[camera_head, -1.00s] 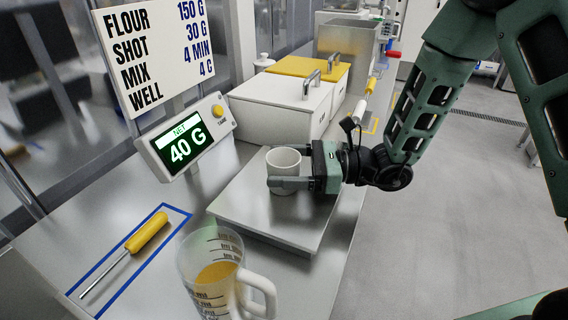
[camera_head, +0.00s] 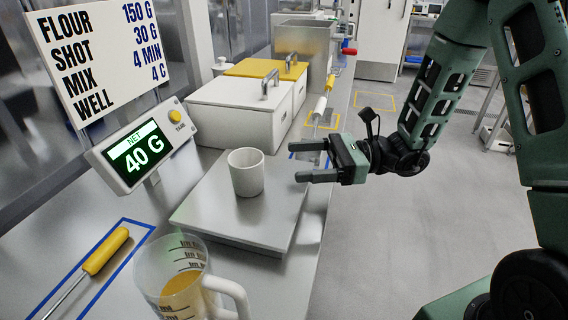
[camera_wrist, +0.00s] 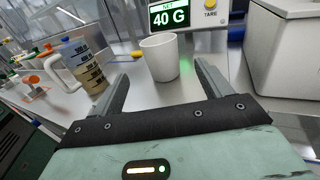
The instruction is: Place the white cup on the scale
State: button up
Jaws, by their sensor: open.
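The white cup (camera_head: 246,173) stands upright on the flat metal plate of the scale (camera_head: 215,213). The scale's display (camera_head: 140,150) reads NET 40 G. My gripper (camera_head: 299,162) is open and empty, to the right of the cup and apart from it, over the plate's right edge. In the wrist view the cup (camera_wrist: 159,57) stands beyond the two spread fingers (camera_wrist: 163,82), with the display (camera_wrist: 172,16) behind it.
A measuring jug (camera_head: 176,281) with yellow liquid stands in front of the scale. A yellow-handled tool (camera_head: 104,251) lies in a blue outline at left. White lidded bins (camera_head: 240,114) stand behind the scale. A recipe sign (camera_head: 100,50) is at upper left. Floor is open at right.

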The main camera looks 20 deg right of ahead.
jog(key=shift+s+d, duration=0.1)
jog(key=shift+s, duration=0.15)
jog(key=s+a+n+g, duration=0.2)
jog(key=s+n+g, duration=0.1)
jog(key=s+a+n+g+h, duration=0.1)
jog(key=s+a, duration=0.1)
jog(key=shift+s+r+g, duration=0.1)
jog(key=shift+r+g, duration=0.25)
jog(key=shift+g, duration=0.05)
jog(key=s+a+n+g+h, duration=0.1)
jog(key=s+n+g+h, duration=0.1)
jog(key=s+n+h, duration=0.1)
jog(key=s+a+f+n+g+h, duration=0.1)
jog(key=s+n+h, duration=0.2)
jog(key=s+n, duration=0.1)
jog(key=s+n+g+h, duration=0.2)
jog(key=s+n+h, duration=0.1)
jog(key=s, duration=0.3)
jog(key=shift+s+a+f+n+g, duration=0.1)
jog(key=shift+a+f+n+g, duration=0.25)
jog(key=shift+n, duration=0.35)
jog(key=n+t+h, duration=0.2)
jog(key=n, duration=0.2)
jog(key=s+d+n+t+h, duration=0.1)
jog(key=n+t+h, duration=0.1)
jog(key=n, duration=0.2)
jog(key=n+t+h, duration=0.3)
jog(key=n, duration=0.1)
jog(key=shift+s+d+r, duration=0.2)
jog(key=shift+s+d, duration=0.15)
